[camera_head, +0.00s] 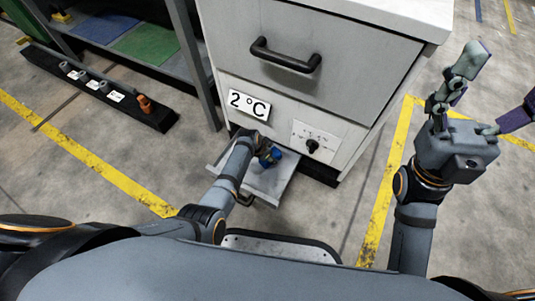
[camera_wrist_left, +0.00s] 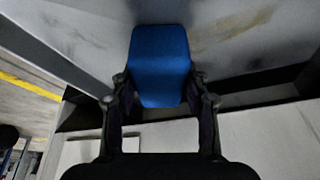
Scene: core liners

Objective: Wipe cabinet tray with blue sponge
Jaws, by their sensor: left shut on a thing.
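The blue sponge (camera_head: 268,156) is between the fingers of my left gripper (camera_head: 264,152). In the left wrist view the sponge (camera_wrist_left: 160,62) sits squarely between both fingers of my left gripper (camera_wrist_left: 160,98), which is shut on it. The sponge is over the pulled-out grey cabinet tray (camera_head: 270,184); I cannot tell whether it touches. In the left wrist view the tray (camera_wrist_left: 225,62) shows a brownish smear and dark smudges. My forearm hides the tray's left part. My right gripper (camera_head: 503,80) is raised at the right, its fingers spread and empty.
The white cabinet (camera_head: 320,50) stands behind the tray, with a black drawer handle (camera_head: 285,57), a "2 °C" label (camera_head: 248,104) and a dark knob (camera_head: 312,146). A shelf rack (camera_head: 110,30) is at the left. Floor between is clear, with yellow lines.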

